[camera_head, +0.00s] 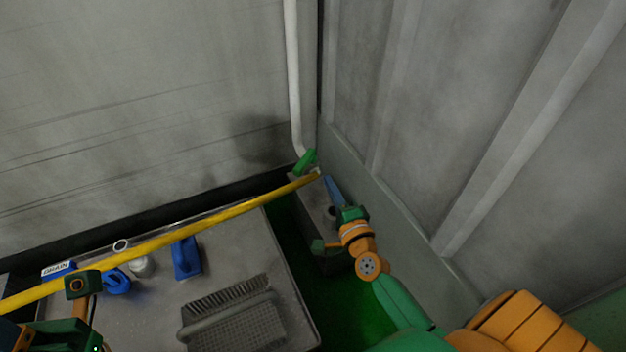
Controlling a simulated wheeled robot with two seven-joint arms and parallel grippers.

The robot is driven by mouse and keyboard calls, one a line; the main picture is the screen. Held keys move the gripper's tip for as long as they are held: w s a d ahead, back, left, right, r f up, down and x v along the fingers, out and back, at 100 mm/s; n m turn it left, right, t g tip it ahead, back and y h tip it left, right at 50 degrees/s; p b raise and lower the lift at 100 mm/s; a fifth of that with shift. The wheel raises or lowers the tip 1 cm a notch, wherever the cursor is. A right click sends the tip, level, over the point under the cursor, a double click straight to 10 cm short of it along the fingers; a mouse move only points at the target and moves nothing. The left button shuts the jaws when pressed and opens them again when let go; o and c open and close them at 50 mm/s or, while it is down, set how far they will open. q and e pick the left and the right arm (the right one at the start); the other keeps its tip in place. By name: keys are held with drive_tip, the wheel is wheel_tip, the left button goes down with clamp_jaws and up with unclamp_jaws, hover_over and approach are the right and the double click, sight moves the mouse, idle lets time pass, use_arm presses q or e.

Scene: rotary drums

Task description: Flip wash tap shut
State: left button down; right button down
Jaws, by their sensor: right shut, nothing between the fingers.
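The wash tap appears as a green lever (306,161) at the lower end of the pale upright pipe (294,75) in the corner. The lever lies slanted, its upper end to the right. My right gripper (329,182) has come in from the lower right. Its narrow blue fingers look shut and empty, just below and right of the lever, with a small gap between them. My left arm's wrist (80,287) shows at the lower left, well away from the tap.
A long yellow bar (200,222) runs from the lower left to just beneath the tap. A grey table (222,237) holds a brush (235,318), a blue tool (186,258) and a blue ring-like piece (117,281). A grey block (316,206) stands below the tap. Walls close the corner.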

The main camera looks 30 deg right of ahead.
sight(307, 165)
drive_tip(key=w, duration=0.1)
drive_tip(key=w+a, duration=0.1)
drive_tip(key=w, duration=0.2)
drive_tip(key=shift+a, duration=0.25)
drive_tip(key=shift+w+a, duration=0.3)
drive_tip(key=shift+w, duration=0.15)
drive_tip(key=shift+w+a+h, duration=0.1)
drive_tip(key=shift+h, duration=0.2)
